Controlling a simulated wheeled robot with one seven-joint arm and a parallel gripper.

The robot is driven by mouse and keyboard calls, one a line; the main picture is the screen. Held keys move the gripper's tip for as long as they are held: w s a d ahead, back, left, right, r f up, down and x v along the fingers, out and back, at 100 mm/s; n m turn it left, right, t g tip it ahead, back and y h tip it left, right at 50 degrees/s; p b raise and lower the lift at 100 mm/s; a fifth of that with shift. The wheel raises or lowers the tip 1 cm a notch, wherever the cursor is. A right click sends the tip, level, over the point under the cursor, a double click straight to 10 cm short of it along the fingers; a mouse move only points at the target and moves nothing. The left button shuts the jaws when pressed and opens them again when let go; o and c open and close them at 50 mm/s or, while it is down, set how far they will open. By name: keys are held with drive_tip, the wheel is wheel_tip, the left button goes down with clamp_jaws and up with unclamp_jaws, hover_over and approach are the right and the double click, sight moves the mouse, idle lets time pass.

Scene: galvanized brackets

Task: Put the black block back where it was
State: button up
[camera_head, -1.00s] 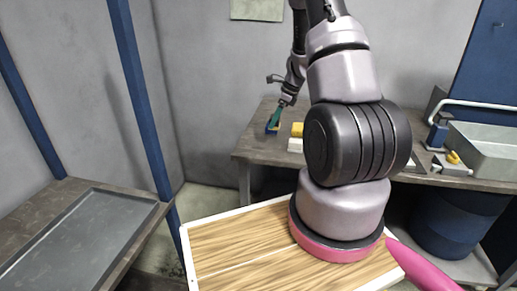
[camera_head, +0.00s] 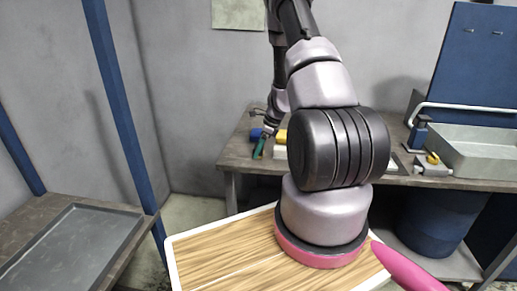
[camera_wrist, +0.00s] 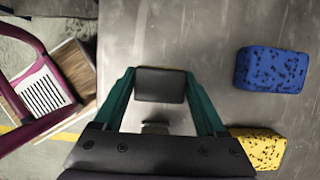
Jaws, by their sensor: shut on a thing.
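The black block (camera_wrist: 160,85) sits between the tips of my gripper (camera_wrist: 160,88) in the wrist view. The teal fingers are shut on it from both sides. Below the block is the grey metal tabletop (camera_wrist: 205,30); I cannot tell whether the block touches it. In the head view my gripper (camera_head: 260,147) is over the left part of the workbench (camera_head: 238,158), near its front edge. The block is too small or hidden to make out there.
A speckled blue sponge (camera_wrist: 270,70) and a yellow sponge (camera_wrist: 258,148) lie to the right in the wrist view. In the head view a metal basin (camera_head: 480,150) stands at the bench's right. A tray (camera_head: 75,250) lies on the left table.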

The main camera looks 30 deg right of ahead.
drive_tip(key=o, duration=1.5)
drive_tip(key=shift+f, duration=0.1)
drive_tip(key=shift+o, duration=0.2)
drive_tip(key=v, duration=1.2)
drive_tip(key=s+a+r+n, duration=0.2)
drive_tip(key=a+r+n, duration=0.15)
drive_tip(key=r, duration=0.35)
drive_tip(key=s+a+r+n+t, duration=0.1)
drive_tip(key=s+a+r+n, duration=0.2)
drive_tip(key=r, duration=0.4)
drive_tip(key=s+a+r+n, duration=0.1)
drive_tip(key=a+r+n, duration=0.2)
drive_tip(key=a+r, duration=0.3)
drive_tip(key=s+a+r+n+t+h, duration=0.1)
drive_tip(key=s+a+r+n, duration=0.2)
drive_tip(key=s, duration=0.6)
drive_tip(key=s+a+r+n+t, duration=0.2)
drive_tip(key=s+a+r+n, duration=0.1)
drive_tip(key=s+r+n, duration=0.5)
wheel_tip(320, 180, up, 2)
drive_tip(key=shift+s+a+r+t+h, duration=0.1)
drive_tip(key=shift+s+a+t+h, duration=0.25)
drive_tip(key=shift+s, duration=0.35)
